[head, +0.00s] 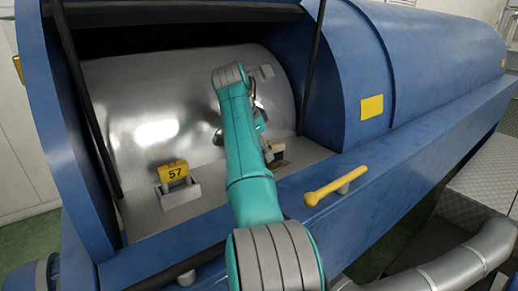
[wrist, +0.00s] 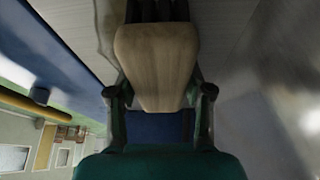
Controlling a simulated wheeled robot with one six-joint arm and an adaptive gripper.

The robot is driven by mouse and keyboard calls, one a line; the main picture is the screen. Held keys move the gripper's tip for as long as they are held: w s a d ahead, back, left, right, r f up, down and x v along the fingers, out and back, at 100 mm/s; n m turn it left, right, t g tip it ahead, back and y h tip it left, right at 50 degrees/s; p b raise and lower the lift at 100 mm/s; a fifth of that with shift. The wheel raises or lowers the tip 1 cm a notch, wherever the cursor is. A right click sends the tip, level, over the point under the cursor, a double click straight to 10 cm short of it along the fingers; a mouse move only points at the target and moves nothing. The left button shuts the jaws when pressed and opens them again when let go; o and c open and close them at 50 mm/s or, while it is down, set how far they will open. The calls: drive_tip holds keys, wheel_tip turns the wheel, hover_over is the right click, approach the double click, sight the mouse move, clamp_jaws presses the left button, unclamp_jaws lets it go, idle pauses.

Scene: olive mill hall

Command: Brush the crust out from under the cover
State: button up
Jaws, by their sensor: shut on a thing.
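My gripper (wrist: 160,92) is shut on a brush (wrist: 155,62), with a finger on each side of its pale wooden body. Its dark bristles show at the top of the wrist view. In the head view, my teal arm reaches into the opening of the blue machine and hides much of the gripper. A pale part of the brush (head: 274,146) shows just right of the arm, low by the drum. I cannot make out the crust clearly; the spot beside the brush is small and dark.
A yellow tag marked 57 (head: 173,170) stands in a grey holder on the ledge left of my arm. A yellow handle (head: 335,186) sticks up from the blue front edge. Dark struts flank the opening. A silver pipe (head: 455,265) runs at lower right.

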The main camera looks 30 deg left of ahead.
sight(277, 146)
drive_tip(key=shift+s+d+f, duration=0.1)
drive_tip(key=shift+s+d, duration=0.15)
drive_tip(key=shift+d, duration=0.3)
drive_tip(key=shift+s+d+f, duration=0.1)
drive_tip(key=shift+s+d, duration=0.1)
drive_tip(key=shift+d, duration=0.3)
drive_tip(key=shift+w+d+r, duration=0.1)
drive_tip(key=shift+w+d, duration=0.2)
drive_tip(key=shift+w, duration=0.35)
drive_tip(key=shift+w+d+r, duration=0.1)
drive_tip(key=shift+w+d, duration=0.15)
drive_tip(key=shift+w, duration=0.35)
drive_tip(key=shift+w+d+r, duration=0.1)
drive_tip(key=shift+w+d, duration=0.2)
drive_tip(key=shift+w, duration=0.35)
drive_tip(key=shift+s+d+f, duration=0.1)
drive_tip(key=shift+s+d, duration=0.15)
drive_tip(key=shift+d, duration=0.35)
drive_tip(key=shift+s+d, duration=0.3)
drive_tip(key=shift+d, duration=0.35)
drive_tip(key=shift+s+d+f, duration=0.1)
drive_tip(key=shift+s+d, duration=0.15)
drive_tip(key=shift+d, duration=0.35)
drive_tip(key=shift+r, duration=0.1)
drive_tip(key=shift+r, duration=1.5)
